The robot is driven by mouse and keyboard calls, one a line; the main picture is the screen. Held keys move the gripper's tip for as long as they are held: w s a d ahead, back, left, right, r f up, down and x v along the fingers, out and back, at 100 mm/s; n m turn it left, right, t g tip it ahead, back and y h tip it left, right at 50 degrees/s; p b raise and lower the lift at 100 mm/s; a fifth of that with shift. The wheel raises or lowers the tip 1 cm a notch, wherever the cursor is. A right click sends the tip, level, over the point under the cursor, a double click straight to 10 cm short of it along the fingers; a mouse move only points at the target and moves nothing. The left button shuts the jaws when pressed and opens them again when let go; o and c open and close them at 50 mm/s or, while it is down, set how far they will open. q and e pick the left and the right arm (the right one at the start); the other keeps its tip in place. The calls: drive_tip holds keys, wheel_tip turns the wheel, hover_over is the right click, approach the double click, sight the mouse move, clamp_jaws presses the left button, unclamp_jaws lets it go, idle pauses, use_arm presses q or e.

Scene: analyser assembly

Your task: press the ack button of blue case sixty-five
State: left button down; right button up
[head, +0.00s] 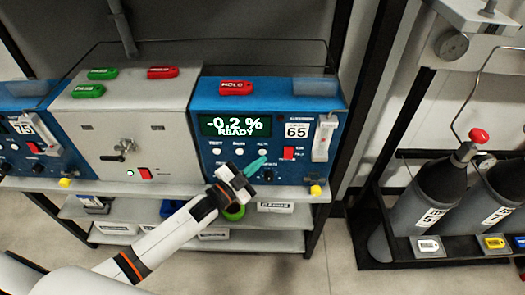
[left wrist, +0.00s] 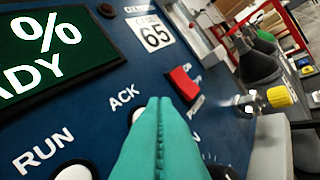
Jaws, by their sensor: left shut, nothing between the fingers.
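Blue case sixty-five (head: 290,178) stands on the shelf, with a "65" label (head: 297,131) and a green display (head: 235,126) reading "-0.2 %" and "READY". In the left wrist view the white ACK button (left wrist: 134,113) sits under its "ACK" lettering, mostly hidden behind my fingertips. My left gripper (head: 260,162) has teal fingers shut together with nothing between them. In the left wrist view the fingertips (left wrist: 160,103) overlap the button's right side. I cannot tell whether they touch it. My right gripper is not in view.
A white button by "RUN" (left wrist: 73,172) and a red switch (left wrist: 184,83) flank the ACK button. A grey case (head: 120,115) and another blue case (head: 20,150) stand left. A red HOLD tag (head: 236,88) lies on top. Gas bottles (head: 445,190) stand right.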

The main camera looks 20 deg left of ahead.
use_arm(q)
drive_tip(key=shift+s, duration=0.1)
drive_tip(key=s+p, duration=0.1)
drive_tip(key=s, duration=0.1)
drive_tip(key=s+d+p, duration=0.1)
drive_tip(key=s, duration=0.1)
drive_tip(key=shift+s+d, duration=0.2)
drive_tip(key=shift+s, duration=0.15)
idle(0.9)
drive_tip(key=s+a+f+n+g+y, duration=0.2)
drive_tip(key=s+a+f+g+y, duration=0.15)
drive_tip(key=f, duration=0.65)
drive_tip(key=s+a+f+n+g+y, duration=0.25)
drive_tip(key=s+f, duration=0.25)
drive_tip(key=f, duration=0.6)
drive_tip(key=s+a+f+n+g+y, duration=0.25)
drive_tip(key=s+f, duration=0.25)
drive_tip(key=f, duration=0.5)
drive_tip(key=s+f+n+g, duration=0.1)
drive_tip(key=s+f, duration=0.3)
drive_tip(key=s, duration=0.5)
drive_tip(key=s+f+n+g, duration=0.1)
drive_tip(key=s+f+g, duration=0.3)
drive_tip(key=s, duration=0.5)
drive_tip(key=s+f+n+g+y, duration=0.1)
drive_tip(key=s+f+g, duration=0.1)
drive_tip(key=s+f, duration=0.3)
drive_tip(key=s, duration=0.4)
drive_tip(key=shift+s+d+f+n+g, duration=0.35)
drive_tip(key=shift+f+n, duration=0.05)
